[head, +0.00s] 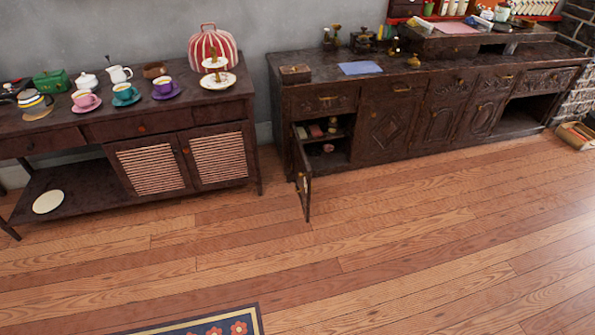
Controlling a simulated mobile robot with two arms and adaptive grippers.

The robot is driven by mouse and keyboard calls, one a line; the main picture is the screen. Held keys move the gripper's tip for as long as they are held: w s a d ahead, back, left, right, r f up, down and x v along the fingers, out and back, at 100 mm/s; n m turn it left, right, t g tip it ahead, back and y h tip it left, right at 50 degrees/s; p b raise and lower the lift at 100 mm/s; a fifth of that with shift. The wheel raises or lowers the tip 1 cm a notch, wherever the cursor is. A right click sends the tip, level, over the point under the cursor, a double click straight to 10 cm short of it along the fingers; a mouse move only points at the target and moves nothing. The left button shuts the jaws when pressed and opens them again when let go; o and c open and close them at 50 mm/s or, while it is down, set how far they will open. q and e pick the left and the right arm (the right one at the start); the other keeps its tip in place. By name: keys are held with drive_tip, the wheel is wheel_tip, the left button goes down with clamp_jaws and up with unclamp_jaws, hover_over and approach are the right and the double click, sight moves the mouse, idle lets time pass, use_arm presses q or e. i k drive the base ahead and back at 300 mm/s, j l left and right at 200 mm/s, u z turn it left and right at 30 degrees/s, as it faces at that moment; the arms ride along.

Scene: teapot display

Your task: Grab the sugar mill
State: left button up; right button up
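I cannot tell for certain which object is the sugar mill. Small brass and dark mill-like pieces stand on the right cabinet's top: a dark boxy piece (362,42), a tall brass-topped piece (337,37), a short dark one (327,42) and a brass one (396,47). A small rounded brass piece (413,61) stands nearer the front edge. A white lidded pot (87,81) stands on the left sideboard. Neither of my grippers is in view.
The left sideboard (200,113) carries colored cups, a green box (52,82) and a striped domed cover (213,45). The right cabinet (440,80) has one door (302,175) open into the room. The wooden floor in front is clear, with a rug (215,325) at the bottom.

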sight(333, 121)
drive_tip(key=i+l, duration=0.25)
drive_tip(key=i, duration=0.15)
drive_tip(key=i+l+z, duration=0.15)
drive_tip(key=i+l, duration=0.35)
drive_tip(key=i, duration=0.25)
drive_tip(key=z, duration=0.05)
